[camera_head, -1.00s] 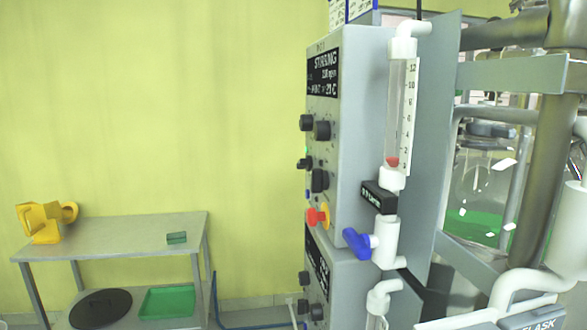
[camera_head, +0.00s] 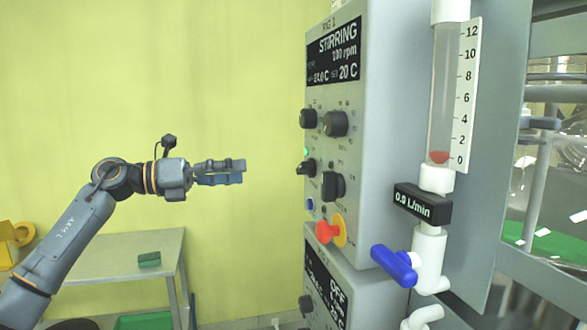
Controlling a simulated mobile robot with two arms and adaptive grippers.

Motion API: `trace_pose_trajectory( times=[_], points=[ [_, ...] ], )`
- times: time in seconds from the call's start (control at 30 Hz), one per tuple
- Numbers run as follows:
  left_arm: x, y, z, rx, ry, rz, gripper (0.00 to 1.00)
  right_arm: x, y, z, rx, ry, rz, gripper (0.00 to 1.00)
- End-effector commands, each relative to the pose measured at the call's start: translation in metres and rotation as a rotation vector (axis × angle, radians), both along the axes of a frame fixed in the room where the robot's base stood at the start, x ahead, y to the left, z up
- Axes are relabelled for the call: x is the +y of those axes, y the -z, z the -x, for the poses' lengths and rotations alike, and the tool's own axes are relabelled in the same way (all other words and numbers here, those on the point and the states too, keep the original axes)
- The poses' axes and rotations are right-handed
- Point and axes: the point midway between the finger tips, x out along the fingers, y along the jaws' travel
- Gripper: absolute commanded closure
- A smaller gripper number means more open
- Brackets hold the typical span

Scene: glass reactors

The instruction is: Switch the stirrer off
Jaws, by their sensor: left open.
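The grey control box (camera_head: 375,110) stands at centre right, its panel facing left. Its dark display (camera_head: 335,52) reads STIRRING, 100 rpm and 20 C. Below it are several black knobs, among them an upper knob (camera_head: 335,123) and a lower knob (camera_head: 333,186). A small green light (camera_head: 306,153), a blue button (camera_head: 309,204) and a red knob on a yellow plate (camera_head: 327,232) also show. My left gripper (camera_head: 240,171) is open and empty, left of the panel and apart from it, pointing at its knobs. My right gripper is not in view.
A flow tube (camera_head: 444,95) with a blue valve handle (camera_head: 394,265) stands on the box's right side. A second control box (camera_head: 350,290) is below. Space left of the panel is clear.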

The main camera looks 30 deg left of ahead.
Motion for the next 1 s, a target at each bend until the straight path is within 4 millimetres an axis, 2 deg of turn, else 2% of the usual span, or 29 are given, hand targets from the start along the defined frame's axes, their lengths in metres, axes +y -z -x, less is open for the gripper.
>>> trace_pose_trajectory(
  times=[0.03, 0.13, 0.53, 0.73, 1.0],
  points=[
    [-0.005, -0.005, -0.005, 0.001, 0.002, 0.002, 0.28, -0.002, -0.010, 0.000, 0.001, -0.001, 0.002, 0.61],
    [-0.015, -0.008, -0.016, 0.000, 0.002, 0.004, 0.28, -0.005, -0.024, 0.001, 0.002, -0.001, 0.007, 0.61],
    [-0.062, -0.008, -0.073, -0.002, 0.002, 0.011, 0.28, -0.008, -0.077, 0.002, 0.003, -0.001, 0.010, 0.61],
    [-0.078, -0.004, -0.092, 0.000, 0.001, 0.010, 0.28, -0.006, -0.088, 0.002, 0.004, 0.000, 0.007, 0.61],
    [-0.083, 0.000, -0.098, 0.002, -0.001, 0.007, 0.28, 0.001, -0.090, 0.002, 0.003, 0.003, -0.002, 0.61]
  ],
)
